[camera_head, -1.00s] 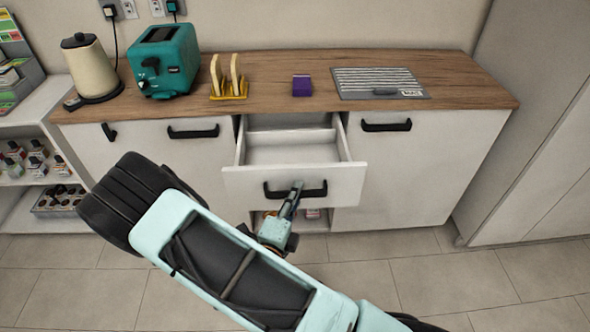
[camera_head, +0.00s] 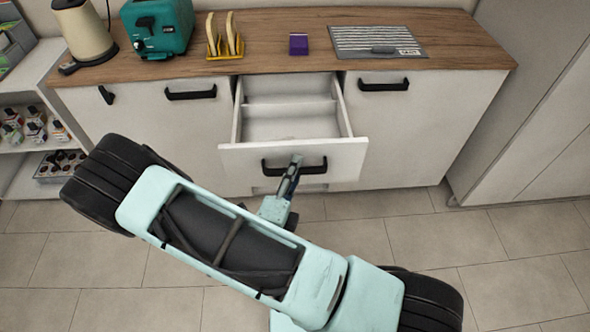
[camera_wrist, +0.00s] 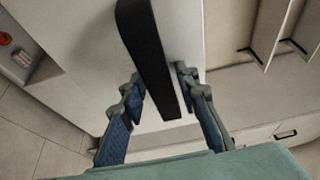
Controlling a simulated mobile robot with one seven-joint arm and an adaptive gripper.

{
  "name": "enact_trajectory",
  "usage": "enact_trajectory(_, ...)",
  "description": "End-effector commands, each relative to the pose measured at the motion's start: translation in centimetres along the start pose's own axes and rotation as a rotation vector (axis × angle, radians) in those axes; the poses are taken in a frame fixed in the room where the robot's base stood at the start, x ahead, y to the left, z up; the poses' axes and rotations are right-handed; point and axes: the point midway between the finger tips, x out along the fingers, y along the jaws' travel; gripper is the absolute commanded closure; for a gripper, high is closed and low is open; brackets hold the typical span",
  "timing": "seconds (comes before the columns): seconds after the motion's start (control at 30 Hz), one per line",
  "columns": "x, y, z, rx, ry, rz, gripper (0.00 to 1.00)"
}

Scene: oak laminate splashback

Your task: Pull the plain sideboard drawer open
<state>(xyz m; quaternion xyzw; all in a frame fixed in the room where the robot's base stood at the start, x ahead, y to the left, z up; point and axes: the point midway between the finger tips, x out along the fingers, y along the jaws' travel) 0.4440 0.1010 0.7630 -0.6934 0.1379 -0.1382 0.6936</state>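The plain sideboard drawer (camera_head: 345,161) is pulled well out of the white sideboard. Its pale interior, with a divider across it, shows and looks empty. Its black bar handle (camera_head: 310,168) is on the drawer front; in the wrist view the handle (camera_wrist: 147,45) runs between the two fingers. My gripper (camera_head: 295,160) is at the middle of the handle, and in the wrist view its blue-padded fingers (camera_wrist: 160,88) close in on either side of it. Exact finger contact is partly hidden by the handle.
The wooden counter (camera_head: 265,55) holds a kettle (camera_head: 84,30), a teal toaster (camera_head: 158,28), a toast rack (camera_head: 225,45), a purple box (camera_head: 298,44) and a grey slatted panel (camera_head: 375,41). Open shelves stand left, a tall cabinet (camera_head: 535,100) right. Floor in front is clear beside my arm.

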Motion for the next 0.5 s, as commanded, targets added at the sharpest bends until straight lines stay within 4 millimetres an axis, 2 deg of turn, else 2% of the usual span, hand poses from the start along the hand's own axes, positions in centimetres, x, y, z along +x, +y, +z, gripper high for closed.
enact_trajectory(0.33,-0.2,0.0,0.1,0.000,-0.001,0.001,0.65)
enact_trajectory(0.5,-2.4,0.1,0.1,-0.001,-0.005,0.002,0.65)
